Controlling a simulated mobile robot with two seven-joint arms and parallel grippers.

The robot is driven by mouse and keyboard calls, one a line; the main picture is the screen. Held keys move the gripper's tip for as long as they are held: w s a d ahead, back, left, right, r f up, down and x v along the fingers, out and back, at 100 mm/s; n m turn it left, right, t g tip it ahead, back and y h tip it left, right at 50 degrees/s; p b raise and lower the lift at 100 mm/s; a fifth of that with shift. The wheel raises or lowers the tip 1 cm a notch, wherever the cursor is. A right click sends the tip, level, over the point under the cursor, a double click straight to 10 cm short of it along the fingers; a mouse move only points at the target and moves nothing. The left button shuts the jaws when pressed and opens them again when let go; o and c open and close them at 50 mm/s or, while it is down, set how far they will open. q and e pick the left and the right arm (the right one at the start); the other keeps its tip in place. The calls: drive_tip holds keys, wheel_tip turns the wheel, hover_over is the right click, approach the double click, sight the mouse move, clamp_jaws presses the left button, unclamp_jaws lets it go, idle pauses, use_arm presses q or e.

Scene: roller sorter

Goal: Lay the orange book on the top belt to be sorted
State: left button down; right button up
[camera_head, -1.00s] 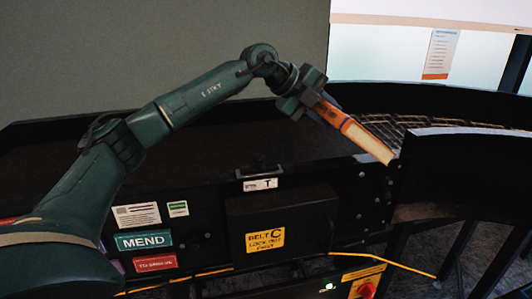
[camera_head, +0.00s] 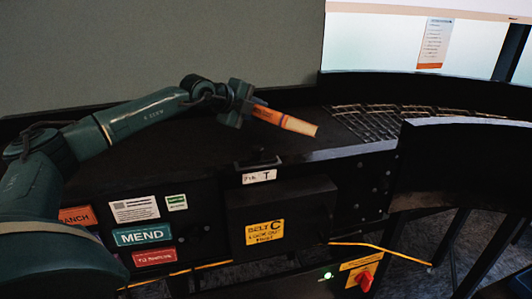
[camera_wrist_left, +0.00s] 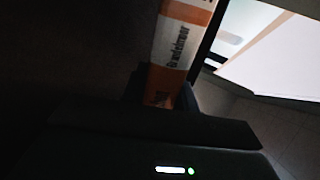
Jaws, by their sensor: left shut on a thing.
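The orange book (camera_head: 286,121) is in my left gripper (camera_head: 250,108), which is shut on its left end. The book points to the right and slightly down, over the dark top belt (camera_head: 180,150), left of the roller section. I cannot tell whether it touches the belt. In the left wrist view, the book's orange and white spine with printed lettering (camera_wrist_left: 178,45) stands up from between the jaws (camera_wrist_left: 162,95). My right gripper is not in view.
A metal roller or mesh section (camera_head: 365,122) curves off to the right behind a dark side wall (camera_head: 465,155). The belt's front rail carries a label marked T (camera_head: 259,176). Below are a BELT C box (camera_head: 265,231), a MEND sign (camera_head: 142,236) and a red knob (camera_head: 364,281).

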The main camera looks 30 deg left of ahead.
use_arm(q)
wheel_tip(320, 180, down, 4)
drive_tip(key=shift+r+b, duration=0.2)
drive_tip(key=shift+b, duration=0.85)
drive_tip(key=shift+w+f+b, duration=0.1)
drive_tip(key=shift+f+b, duration=0.45)
drive_tip(key=shift+f, duration=0.05)
drive_tip(key=c, duration=1.3)
unclamp_jaws()
drive_tip(key=shift+f, duration=0.15)
drive_tip(key=shift+o, duration=0.2)
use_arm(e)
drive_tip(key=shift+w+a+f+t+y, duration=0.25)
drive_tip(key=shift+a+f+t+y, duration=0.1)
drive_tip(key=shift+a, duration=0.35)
use_arm(q)
drive_tip(key=b+v, duration=0.1)
drive_tip(key=v, duration=0.7)
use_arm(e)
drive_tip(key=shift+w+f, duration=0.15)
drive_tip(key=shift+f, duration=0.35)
